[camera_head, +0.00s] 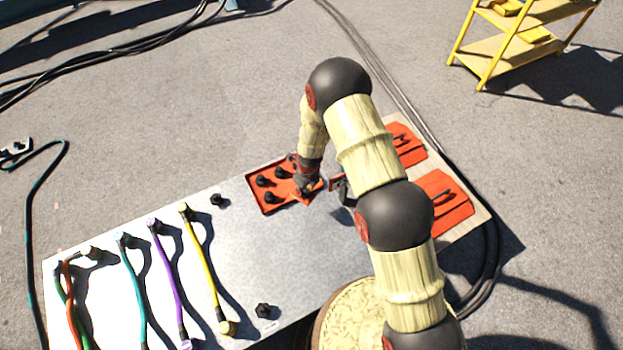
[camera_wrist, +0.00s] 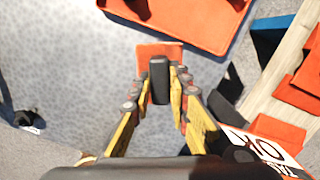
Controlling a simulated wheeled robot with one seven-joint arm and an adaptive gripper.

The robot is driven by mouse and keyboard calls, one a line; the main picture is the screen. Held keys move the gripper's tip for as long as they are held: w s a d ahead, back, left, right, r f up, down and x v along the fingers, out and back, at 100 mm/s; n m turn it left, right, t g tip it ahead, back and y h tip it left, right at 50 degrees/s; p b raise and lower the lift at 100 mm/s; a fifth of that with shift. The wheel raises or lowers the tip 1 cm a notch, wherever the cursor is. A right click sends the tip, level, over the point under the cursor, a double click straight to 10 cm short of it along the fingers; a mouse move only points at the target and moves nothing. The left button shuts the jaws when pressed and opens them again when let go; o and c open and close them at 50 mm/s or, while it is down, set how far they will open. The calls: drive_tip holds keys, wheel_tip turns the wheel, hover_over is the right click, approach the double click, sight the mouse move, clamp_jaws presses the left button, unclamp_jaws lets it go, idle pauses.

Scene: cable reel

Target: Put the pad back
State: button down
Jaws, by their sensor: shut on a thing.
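In the wrist view my gripper (camera_wrist: 161,82) is shut on a small orange pad (camera_wrist: 160,50) with a black upright grip (camera_wrist: 159,82) between the fingers. In the head view my gripper (camera_head: 307,189) is over the metal tabletop, at the right corner of an orange tray (camera_head: 254,196). The orange of the held pad (camera_head: 305,199) just shows below the gripper there. I cannot tell how high the pad is above the table.
Several black knobs (camera_head: 263,181) stand in the tray. A wooden board (camera_head: 478,216) at the right bears orange pieces (camera_head: 443,203) with dark marks. Coloured cables (camera_head: 167,265) lie at the table's left. A white card marked 10 (camera_wrist: 268,150) shows near my gripper. The middle tabletop (camera_head: 290,250) is clear.

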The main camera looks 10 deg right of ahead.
drive_tip(key=w+f+b, duration=0.1)
drive_tip(key=w+f, duration=0.2)
drive_tip(key=w, duration=0.1)
drive_tip(key=w+d+f+b, duration=0.1)
drive_tip(key=w+f, duration=0.2)
drive_tip(key=w, duration=0.1)
drive_tip(key=w+d+f+b, duration=0.1)
drive_tip(key=w+f+b, duration=0.1)
drive_tip(key=w+f, duration=0.1)
drive_tip(key=shift+w, duration=0.9)
drive_tip(key=shift+w+f, duration=0.45)
drive_tip(key=shift+f+b, duration=0.7)
drive_tip(key=shift+f, duration=0.8)
drive_tip(key=shift+f, duration=0.15)
drive_tip(key=c, duration=1.7)
unclamp_jaws()
drive_tip(key=shift+c, duration=0.2)
drive_tip(key=shift+o, duration=0.3)
wheel_tip(320, 180, up, 12)
drive_tip(key=s+d+p, duration=0.1)
drive_tip(key=p, duration=0.2)
